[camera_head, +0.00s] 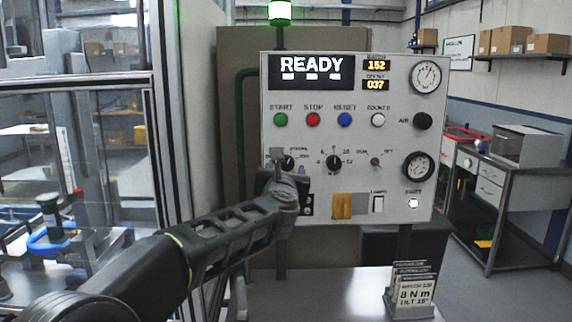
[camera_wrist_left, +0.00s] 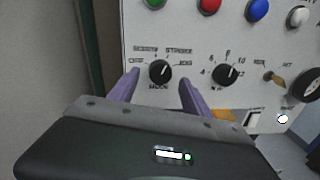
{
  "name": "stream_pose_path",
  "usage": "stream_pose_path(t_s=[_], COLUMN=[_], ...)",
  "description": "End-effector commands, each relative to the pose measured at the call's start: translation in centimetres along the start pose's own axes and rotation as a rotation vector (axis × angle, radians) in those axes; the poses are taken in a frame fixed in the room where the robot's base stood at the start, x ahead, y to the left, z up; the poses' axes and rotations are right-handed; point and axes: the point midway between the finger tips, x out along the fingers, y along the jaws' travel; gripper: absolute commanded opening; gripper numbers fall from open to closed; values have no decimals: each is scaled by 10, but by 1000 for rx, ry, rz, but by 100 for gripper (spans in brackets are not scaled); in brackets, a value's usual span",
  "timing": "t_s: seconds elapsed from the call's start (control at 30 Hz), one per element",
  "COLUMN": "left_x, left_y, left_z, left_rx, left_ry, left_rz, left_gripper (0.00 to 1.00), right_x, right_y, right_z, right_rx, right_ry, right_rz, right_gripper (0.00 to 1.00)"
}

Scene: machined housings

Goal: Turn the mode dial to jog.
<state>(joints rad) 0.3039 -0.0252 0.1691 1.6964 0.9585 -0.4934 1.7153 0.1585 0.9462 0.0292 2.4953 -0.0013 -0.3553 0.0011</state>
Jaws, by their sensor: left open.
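The mode dial (camera_wrist_left: 160,72) is a round black knob at the lower left of the control panel, with printed position labels around its top. Its light pointer mark appears to lean up and to the right; the exact setting is too small to read surely. In the head view the dial (camera_head: 288,162) is partly hidden by my left gripper (camera_head: 286,168). In the wrist view my left gripper (camera_wrist_left: 158,84) is open, its purple fingers on either side of the dial and apart from it. The jog label (camera_wrist_left: 186,62) seems to be at the dial's right. My right gripper is not in view.
A second black dial (camera_wrist_left: 226,74) and a small toggle switch (camera_head: 375,162) are to the right. Coloured buttons sit above, including a red one (camera_head: 313,119). The screen (camera_head: 311,71) reads READY. A card holder (camera_head: 410,295) stands on the light ledge below.

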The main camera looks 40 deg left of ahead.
Motion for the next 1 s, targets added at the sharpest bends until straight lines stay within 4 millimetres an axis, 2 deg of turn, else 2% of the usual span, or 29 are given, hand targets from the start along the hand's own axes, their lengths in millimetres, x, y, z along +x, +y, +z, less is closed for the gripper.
stream_pose_path(t_s=[0.1, 0.2, 0.47, 1.0], left_x=[15, 22, 23, 22], left_y=[0, 0, 0, 0], left_z=[1, 0, 0, 0], left_rx=[1, 0, 1, 1], left_ry=[1, 1, 0, 0], left_rz=[0, 1, 0, 0], left_gripper=[56, 56, 56, 14], right_x=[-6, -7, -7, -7], right_y=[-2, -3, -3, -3], right_z=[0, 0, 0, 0], right_rx=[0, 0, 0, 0], right_ry=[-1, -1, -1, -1], right_rz=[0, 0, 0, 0], right_gripper=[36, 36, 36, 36])
